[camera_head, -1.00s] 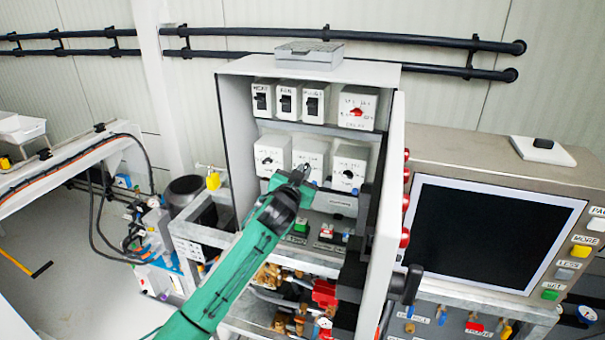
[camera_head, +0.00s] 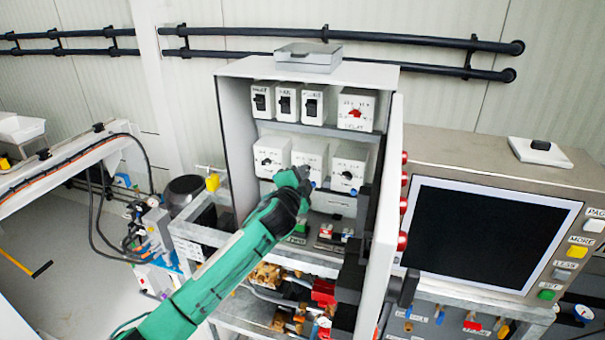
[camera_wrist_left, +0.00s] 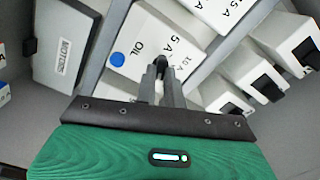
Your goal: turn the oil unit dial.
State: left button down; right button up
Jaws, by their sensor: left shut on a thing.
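The oil unit is a white box (camera_head: 310,152), the middle one in the cabinet's lower row of boxes. In the left wrist view the same box (camera_wrist_left: 128,40) shows tilted, with the word OIL, a blue dot and the marks 5 A and 10 A. My left gripper (camera_head: 303,174) reaches up to the lower front of this box. In the wrist view its two fingers (camera_wrist_left: 161,66) are shut on the dial at the box's face. The fingers hide most of the dial, so its setting cannot be read. My right gripper is not in view.
Similar dial boxes stand left (camera_head: 271,156) and right (camera_head: 349,167) of the oil unit, close to the gripper. A row of switch boxes (camera_head: 286,102) is above. The cabinet's open door (camera_head: 388,210) stands at the right, beside a dark screen (camera_head: 480,235).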

pick_arm(q)
jog(key=shift+m, duration=0.6)
jog(key=c, duration=1.5)
grip_release()
jog(key=b+v, duration=0.4)
jog(key=v, duration=1)
jog(key=shift+b, duration=0.4)
